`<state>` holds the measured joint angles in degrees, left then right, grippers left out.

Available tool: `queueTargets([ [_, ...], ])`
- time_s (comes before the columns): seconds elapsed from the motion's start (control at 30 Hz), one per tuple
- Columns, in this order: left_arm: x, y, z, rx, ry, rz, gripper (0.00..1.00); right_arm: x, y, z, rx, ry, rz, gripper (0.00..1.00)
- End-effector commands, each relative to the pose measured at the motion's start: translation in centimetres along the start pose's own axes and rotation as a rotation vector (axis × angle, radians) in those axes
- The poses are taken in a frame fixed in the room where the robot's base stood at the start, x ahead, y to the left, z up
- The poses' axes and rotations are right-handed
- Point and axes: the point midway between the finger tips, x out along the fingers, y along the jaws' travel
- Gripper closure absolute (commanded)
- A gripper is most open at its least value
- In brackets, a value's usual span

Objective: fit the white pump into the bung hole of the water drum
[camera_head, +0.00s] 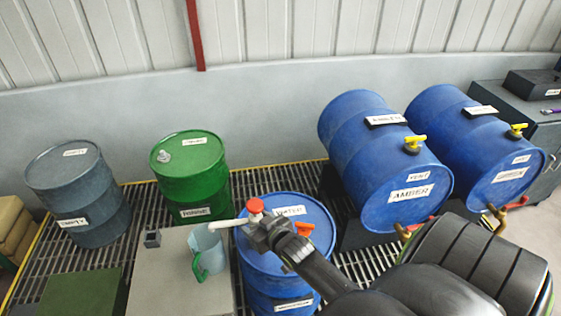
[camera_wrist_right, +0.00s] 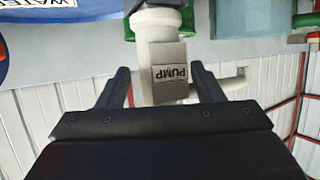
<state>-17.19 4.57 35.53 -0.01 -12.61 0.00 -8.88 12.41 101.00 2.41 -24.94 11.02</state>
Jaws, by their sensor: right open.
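The white pump (camera_head: 226,224) has a red cap (camera_head: 256,206) and a spout pointing left; it shows over the left edge of the blue water drum's top (camera_head: 262,262). In the right wrist view the pump (camera_wrist_right: 165,52) appears upside down with a "PUMP" label. My right gripper (camera_head: 262,234) is at the pump. Its two fingers are open, one on each side of the pump body, with gaps visible (camera_wrist_right: 160,80). The bung hole is hidden, and I cannot tell whether the pump is seated in it. My left gripper is not in view.
A jug (camera_head: 206,246) with a green handle stands on a grey stand (camera_head: 160,285) below the spout. An orange piece (camera_head: 305,228) is on the water drum's top. A green drum (camera_head: 188,172) and a grey drum (camera_head: 80,195) stand left; two blue drums lie right, the nearer labelled amber (camera_head: 385,160).

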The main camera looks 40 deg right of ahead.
Motion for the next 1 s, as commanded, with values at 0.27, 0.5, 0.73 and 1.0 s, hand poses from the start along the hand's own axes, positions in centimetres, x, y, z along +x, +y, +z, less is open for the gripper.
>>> queueTargets([
  [0.27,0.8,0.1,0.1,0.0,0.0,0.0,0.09,-4.9,0.1,0.2,0.0,-0.001,0.0,0.39],
  [0.5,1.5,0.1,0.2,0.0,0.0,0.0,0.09,-9.4,0.1,0.3,0.0,-0.003,0.001,0.39],
  [0.73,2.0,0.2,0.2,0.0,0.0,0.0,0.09,-12.9,0.1,0.2,-0.001,-0.003,0.001,0.39],
  [1.0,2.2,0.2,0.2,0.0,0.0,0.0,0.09,-14.5,0.1,0.1,-0.001,-0.002,0.001,0.39],
])
